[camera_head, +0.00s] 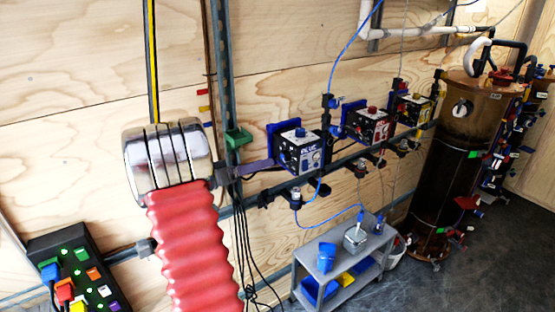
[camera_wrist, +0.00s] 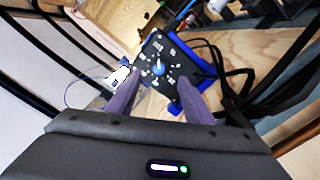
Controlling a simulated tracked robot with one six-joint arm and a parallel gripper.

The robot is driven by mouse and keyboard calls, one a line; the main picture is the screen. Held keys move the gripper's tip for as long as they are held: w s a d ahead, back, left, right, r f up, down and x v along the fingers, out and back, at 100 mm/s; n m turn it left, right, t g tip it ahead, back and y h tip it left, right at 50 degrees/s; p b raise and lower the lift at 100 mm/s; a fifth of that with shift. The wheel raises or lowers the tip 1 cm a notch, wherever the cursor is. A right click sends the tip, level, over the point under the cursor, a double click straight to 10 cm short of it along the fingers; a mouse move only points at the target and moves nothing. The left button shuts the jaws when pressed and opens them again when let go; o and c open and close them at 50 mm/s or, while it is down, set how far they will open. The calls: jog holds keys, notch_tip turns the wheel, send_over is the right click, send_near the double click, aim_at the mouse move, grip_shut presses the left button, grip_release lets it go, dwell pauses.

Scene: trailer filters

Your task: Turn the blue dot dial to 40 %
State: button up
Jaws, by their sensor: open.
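The blue unit is a dark box (camera_head: 301,152) marked BLUE on a blue wall plate, with a blue knob (camera_head: 300,132) on top in the head view. In the wrist view, its dark panel (camera_wrist: 178,59) has white markings around a small blue dial (camera_wrist: 158,68). The dial's setting is too small to read. My gripper has two purple fingers, open and empty, and they lie either side of the dial's lower part of the panel in the wrist view (camera_wrist: 161,82). One finger shows just left of the box in the head view (camera_head: 257,167). Contact cannot be told.
A grey cart (camera_head: 338,278) stands below, and a large brown tank (camera_head: 455,140) at right.

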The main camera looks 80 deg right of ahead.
aim_at(282, 158)
jog(key=x, duration=0.6)
jog(key=shift+s+d, duration=0.1)
jog(key=shift+s, duration=0.05)
jog(key=shift+c, duration=0.2)
